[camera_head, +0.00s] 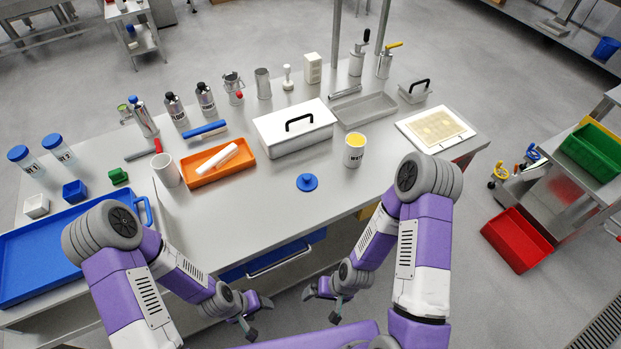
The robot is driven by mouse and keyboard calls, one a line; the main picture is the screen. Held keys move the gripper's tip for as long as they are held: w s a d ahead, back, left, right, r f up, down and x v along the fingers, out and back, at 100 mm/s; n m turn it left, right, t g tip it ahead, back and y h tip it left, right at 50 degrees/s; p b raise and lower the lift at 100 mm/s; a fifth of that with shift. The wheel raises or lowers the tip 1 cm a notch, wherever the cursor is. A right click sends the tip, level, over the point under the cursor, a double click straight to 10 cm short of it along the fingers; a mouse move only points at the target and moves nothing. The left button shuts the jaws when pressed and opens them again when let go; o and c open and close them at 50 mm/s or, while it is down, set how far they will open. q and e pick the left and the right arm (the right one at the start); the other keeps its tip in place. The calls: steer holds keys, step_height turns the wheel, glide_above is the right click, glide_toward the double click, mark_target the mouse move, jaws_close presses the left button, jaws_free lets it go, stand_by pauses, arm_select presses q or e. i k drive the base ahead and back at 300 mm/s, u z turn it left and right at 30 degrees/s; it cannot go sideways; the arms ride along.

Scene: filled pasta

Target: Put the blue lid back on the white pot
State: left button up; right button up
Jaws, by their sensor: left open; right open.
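The blue lid (307,182) lies flat on the grey table top, with a small knob on top. The white pot (354,155) stands upright behind it and to the right. It has dark lettering on its side and its open top shows yellow contents. My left gripper (259,317) is open and empty, low in front of the table's front edge. My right gripper (322,306) is open and empty to the right of it, also in front of the table. Both are well apart from the lid and the pot.
A white box with a black handle (296,138) stands behind the lid. A framed pale sheet (413,124) lies to the right. The table around the lid is clear.

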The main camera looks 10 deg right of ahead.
mark_target(355, 142)
steer(key=u, duration=3.4)
steer(key=k, duration=1.25)
steer(key=z, duration=1.8)
